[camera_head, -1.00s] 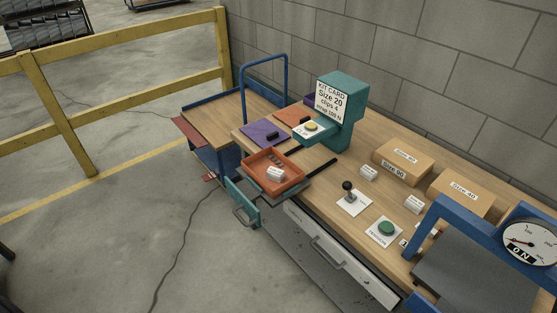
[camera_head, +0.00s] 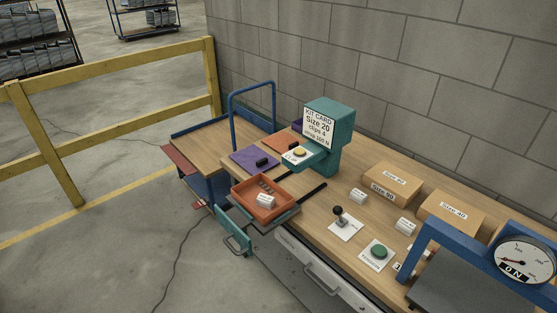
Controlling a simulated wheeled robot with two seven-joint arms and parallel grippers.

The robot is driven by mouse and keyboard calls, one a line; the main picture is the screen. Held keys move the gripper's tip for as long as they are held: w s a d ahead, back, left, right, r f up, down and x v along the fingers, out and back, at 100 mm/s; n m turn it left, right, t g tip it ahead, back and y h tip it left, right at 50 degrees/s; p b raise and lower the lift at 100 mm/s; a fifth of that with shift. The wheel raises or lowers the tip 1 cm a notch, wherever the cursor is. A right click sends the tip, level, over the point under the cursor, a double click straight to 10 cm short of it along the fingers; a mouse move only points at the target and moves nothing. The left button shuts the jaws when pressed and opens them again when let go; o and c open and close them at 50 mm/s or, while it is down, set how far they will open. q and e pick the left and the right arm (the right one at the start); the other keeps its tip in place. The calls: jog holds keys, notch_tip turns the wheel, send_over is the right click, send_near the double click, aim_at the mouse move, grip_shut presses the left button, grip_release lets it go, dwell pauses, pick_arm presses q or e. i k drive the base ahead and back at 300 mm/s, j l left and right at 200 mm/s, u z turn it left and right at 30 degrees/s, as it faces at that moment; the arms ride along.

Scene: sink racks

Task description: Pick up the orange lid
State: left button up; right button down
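The orange lid (camera_head: 281,142) lies flat on the wooden workbench, behind the teal press. It is a flat square with a small dark handle, and the press head partly hides it. A purple lid (camera_head: 254,159) with a dark handle lies in front of it to the left. Another purple piece shows only a small part behind the press. Neither of my grippers shows in the head view.
The teal press (camera_head: 328,125) with its kit card stands right of the lids. An orange tray (camera_head: 261,208) holding a white box sits at the bench's front edge. Cardboard boxes (camera_head: 393,183), a lever (camera_head: 339,215), a green button (camera_head: 379,252) and a gauge (camera_head: 524,259) stand further right. A blue-handled cart (camera_head: 212,137) stands left.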

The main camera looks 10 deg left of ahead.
aim_at(282, 142)
jog(key=i+j+z, duration=0.6)
jog(key=i+j, duration=0.35)
